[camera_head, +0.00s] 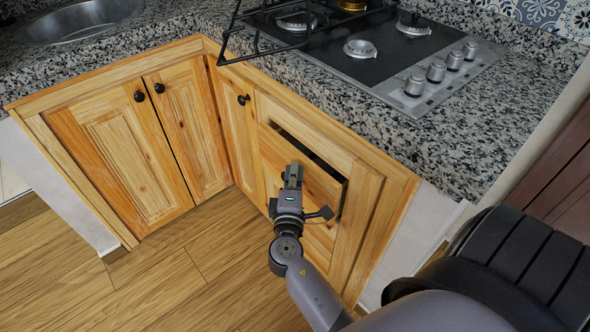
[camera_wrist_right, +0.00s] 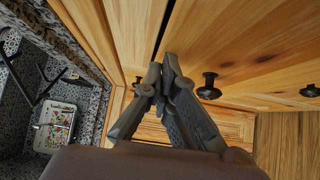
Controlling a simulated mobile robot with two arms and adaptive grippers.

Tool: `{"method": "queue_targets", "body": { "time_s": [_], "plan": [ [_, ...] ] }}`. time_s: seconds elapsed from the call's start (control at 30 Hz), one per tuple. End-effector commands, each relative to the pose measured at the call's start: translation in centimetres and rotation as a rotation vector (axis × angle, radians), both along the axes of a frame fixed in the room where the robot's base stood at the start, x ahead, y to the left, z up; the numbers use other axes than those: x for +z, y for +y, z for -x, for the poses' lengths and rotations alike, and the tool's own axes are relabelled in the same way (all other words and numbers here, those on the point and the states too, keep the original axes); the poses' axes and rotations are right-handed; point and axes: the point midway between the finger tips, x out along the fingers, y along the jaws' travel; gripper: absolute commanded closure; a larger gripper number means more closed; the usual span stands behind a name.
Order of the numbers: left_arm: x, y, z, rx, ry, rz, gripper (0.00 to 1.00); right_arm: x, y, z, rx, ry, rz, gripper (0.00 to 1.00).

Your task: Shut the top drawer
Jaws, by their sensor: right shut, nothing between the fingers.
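The top drawer (camera_head: 322,187) is a wooden front below the hob. It stands a little open, with a dark gap along its upper edge. In the right wrist view its front (camera_wrist_right: 230,40) carries a black knob (camera_wrist_right: 209,86), and the gap runs beside the fingertips. My right gripper (camera_head: 293,168) is in front of the drawer, fingers together and empty, and covers part of it. Its fingertips (camera_wrist_right: 163,66) are close to the drawer front; I cannot tell whether they touch. My left gripper is not in view.
A granite counter (camera_head: 330,92) with a gas hob (camera_head: 385,50) lies above the drawer. Closed cabinet doors (camera_head: 118,145) with black knobs stand at the left. Wooden floor (camera_head: 165,275) is clear in front. A sink (camera_head: 75,20) is at the far left.

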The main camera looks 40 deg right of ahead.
Motion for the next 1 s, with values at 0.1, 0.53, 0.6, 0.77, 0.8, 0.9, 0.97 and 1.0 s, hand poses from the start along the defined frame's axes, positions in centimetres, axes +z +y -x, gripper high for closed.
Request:
{"method": "queue_targets", "body": {
  "time_s": [0.1, 0.53, 0.6, 0.77, 0.8, 0.9, 0.97, 1.0],
  "plan": [
    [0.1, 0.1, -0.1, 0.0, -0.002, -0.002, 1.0, 0.0, 0.0, 0.0, 0.0, 0.0, 0.0, 1.0],
    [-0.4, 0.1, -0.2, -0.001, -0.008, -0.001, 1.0, 0.1, -4.8, -0.4, -0.001, -0.001, 0.002, 1.0],
    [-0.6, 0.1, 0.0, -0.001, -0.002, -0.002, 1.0, 0.1, -4.9, -0.4, -0.003, -0.001, 0.002, 1.0],
    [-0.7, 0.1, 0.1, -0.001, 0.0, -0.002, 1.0, 0.1, -4.9, -0.4, -0.004, -0.002, 0.003, 1.0],
    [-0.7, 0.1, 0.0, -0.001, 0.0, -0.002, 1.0, 0.2, -5.0, -0.4, -0.005, -0.002, 0.003, 1.0],
    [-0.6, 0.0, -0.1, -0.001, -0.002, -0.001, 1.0, 0.2, -5.0, -0.4, -0.005, -0.003, 0.004, 1.0],
    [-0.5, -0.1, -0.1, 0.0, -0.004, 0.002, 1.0, 0.2, -5.1, -0.6, -0.005, -0.003, 0.004, 1.0],
    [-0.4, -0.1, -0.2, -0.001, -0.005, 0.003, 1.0, 0.1, -5.2, -0.7, -0.005, -0.003, 0.004, 1.0]
  ]
}}
